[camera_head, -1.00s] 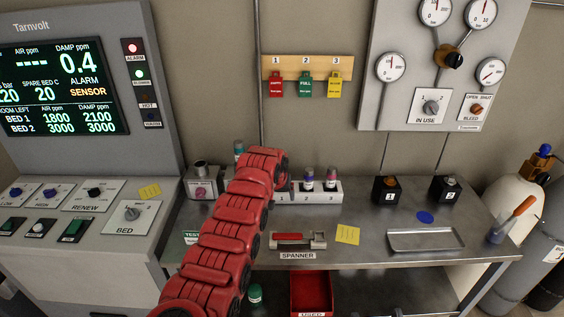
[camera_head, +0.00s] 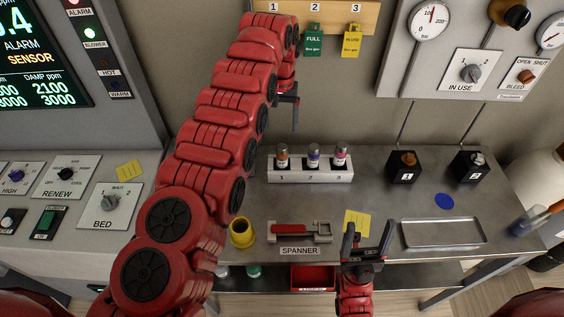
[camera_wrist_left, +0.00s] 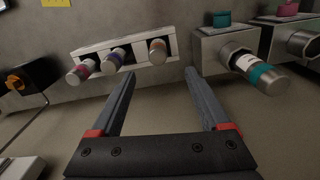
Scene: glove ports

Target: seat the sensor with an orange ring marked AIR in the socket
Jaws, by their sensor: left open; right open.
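The orange-ringed sensor (camera_head: 282,158) stands in slot 1 of a white rack (camera_head: 310,175); its AIR marking is too small to read. It also shows in the left wrist view (camera_wrist_left: 157,48). Purple-ringed (camera_head: 313,158) and magenta-ringed (camera_head: 340,157) sensors stand in slots 2 and 3. In the left wrist view a teal-ringed cylinder (camera_wrist_left: 258,72) sticks out of a grey block (camera_wrist_left: 220,45); I cannot tell whether this is the socket. My left arm hides that area in the head view. My left gripper (camera_head: 289,99) is open and empty above the rack. My right gripper (camera_head: 367,242) is open and empty near the bench's front edge.
A spanner (camera_head: 300,230), yellow cup (camera_head: 242,232) and empty tray (camera_head: 440,233) occupy the front of the bench. Two black blocks (camera_head: 403,168) stand right of the rack. Hanging tags (camera_head: 314,38) are on the wall behind. The bench between rack and spanner is clear.

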